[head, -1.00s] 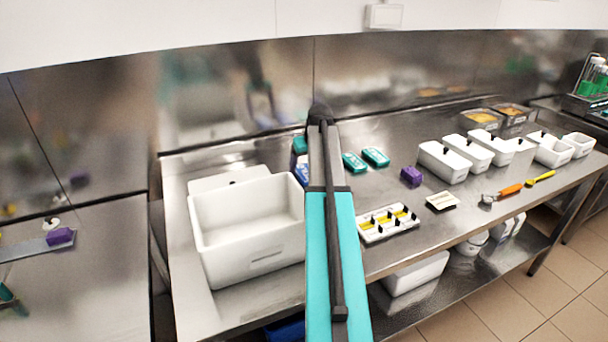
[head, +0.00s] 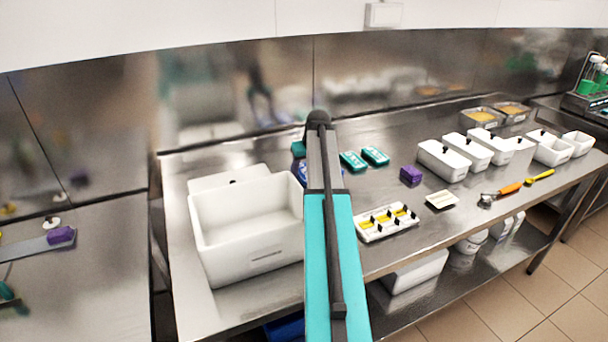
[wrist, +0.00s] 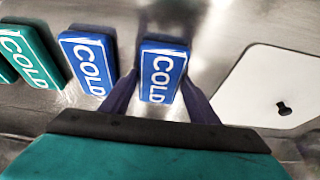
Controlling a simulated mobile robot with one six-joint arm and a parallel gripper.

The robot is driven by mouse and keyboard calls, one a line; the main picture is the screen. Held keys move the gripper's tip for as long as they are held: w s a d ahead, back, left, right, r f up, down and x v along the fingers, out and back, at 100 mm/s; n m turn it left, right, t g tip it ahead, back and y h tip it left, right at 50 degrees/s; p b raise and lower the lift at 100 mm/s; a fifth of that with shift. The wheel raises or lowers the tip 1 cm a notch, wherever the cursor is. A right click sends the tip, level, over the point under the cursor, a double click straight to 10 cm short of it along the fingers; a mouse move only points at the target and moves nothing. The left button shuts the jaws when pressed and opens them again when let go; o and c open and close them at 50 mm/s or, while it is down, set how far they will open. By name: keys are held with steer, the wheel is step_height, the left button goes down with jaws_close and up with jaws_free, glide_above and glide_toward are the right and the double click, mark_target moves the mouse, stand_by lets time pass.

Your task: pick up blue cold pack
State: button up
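Two blue cold packs with white "COLD" lettering show in the wrist view. One blue cold pack (wrist: 162,74) lies between the two fingers of my gripper (wrist: 162,88). The fingers are spread along its left and right sides, and I see no clear grip on it. The other blue cold pack (wrist: 88,64) lies just left of the left finger. In the head view, part of a blue pack (head: 303,172) shows beside my arm.
Teal cold packs (wrist: 30,56) lie farther left in the wrist view; more teal packs (head: 354,161) show in the head view. A white lid (wrist: 268,86) is at right. A large white bin (head: 246,262) stands left of my arm. A purple block (head: 411,175) is to the right.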

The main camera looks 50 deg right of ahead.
mark_target(304, 170)
steer(key=c, duration=0.7)
steer(key=shift+r, duration=0.1)
steer(key=shift+c, duration=0.2)
steer(key=shift+r+b, duration=0.35)
steer(key=shift+r, duration=0.95)
steer(key=shift+s+a+r, duration=0.2)
steer(key=shift+s+r, duration=0.15)
steer(key=shift+s, duration=0.05)
steer(key=s+a, duration=0.2)
steer(key=s, duration=0.2)
steer(key=s+a+r+b, duration=0.1)
steer(key=s+a, duration=0.1)
steer(key=s, duration=0.3)
steer(key=s+a+b, duration=0.1)
steer(key=s+a, duration=0.1)
steer(key=s, duration=0.3)
steer(key=shift+r, duration=0.25)
